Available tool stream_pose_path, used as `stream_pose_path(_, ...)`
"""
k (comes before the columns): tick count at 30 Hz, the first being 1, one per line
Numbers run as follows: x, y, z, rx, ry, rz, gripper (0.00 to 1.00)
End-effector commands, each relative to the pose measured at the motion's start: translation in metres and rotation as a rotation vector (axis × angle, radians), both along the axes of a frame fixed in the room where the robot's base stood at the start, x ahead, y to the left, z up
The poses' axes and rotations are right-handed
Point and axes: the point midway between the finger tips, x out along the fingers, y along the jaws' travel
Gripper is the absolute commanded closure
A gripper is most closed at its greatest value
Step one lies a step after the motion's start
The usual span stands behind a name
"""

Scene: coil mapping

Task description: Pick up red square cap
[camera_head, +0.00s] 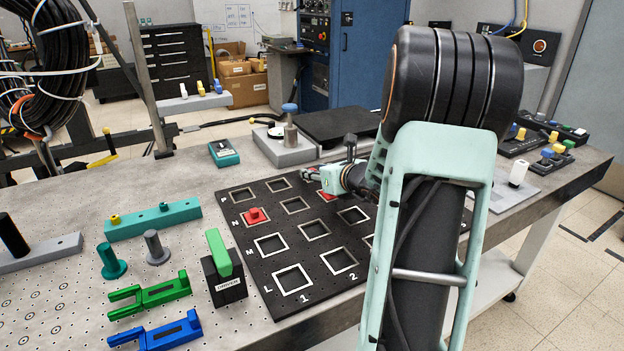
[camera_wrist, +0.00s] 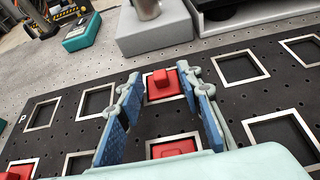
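A red square cap (camera_wrist: 164,83) with a raised knob sits in a white-framed square of the black board (camera_wrist: 135,150), in the row marked P. In the wrist view it shows between the fingertips of my open gripper (camera_wrist: 162,90); I see no contact. A second red cap (camera_wrist: 174,149) lies one row nearer, partly hidden by my gripper's body. A third red cap (camera_head: 255,216) sits in row N, column 1. In the head view my gripper (camera_head: 309,174) is over the far part of the board and hides the row P cap.
A grey block with a metal cylinder (camera_head: 290,138) stands just behind the board. A teal meter (camera_head: 224,153) lies to the left of it. A black holder with a green piece (camera_head: 222,265) and green (camera_head: 152,294) and blue (camera_head: 160,332) fork-shaped parts are at front left.

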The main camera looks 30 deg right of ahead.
Motion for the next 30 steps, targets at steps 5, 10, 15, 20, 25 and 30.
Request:
stream_pose_path(5, 0.01, -0.001, -0.004, 0.001, 0.0, 0.0, 0.67)
stream_pose_path(10, 0.01, -0.001, -0.003, 0.001, 0.0, -0.001, 0.67)
stream_pose_path(15, 0.01, -0.001, -0.003, 0.0, 0.0, -0.001, 0.84)
stream_pose_path(20, 0.01, -0.001, -0.003, 0.0, -0.001, -0.001, 0.85)
stream_pose_path(25, 0.01, -0.001, -0.001, 0.0, -0.001, -0.001, 0.85)
stream_pose_path(30, 0.01, -0.001, 0.014, -0.002, -0.003, 0.0, 0.85)
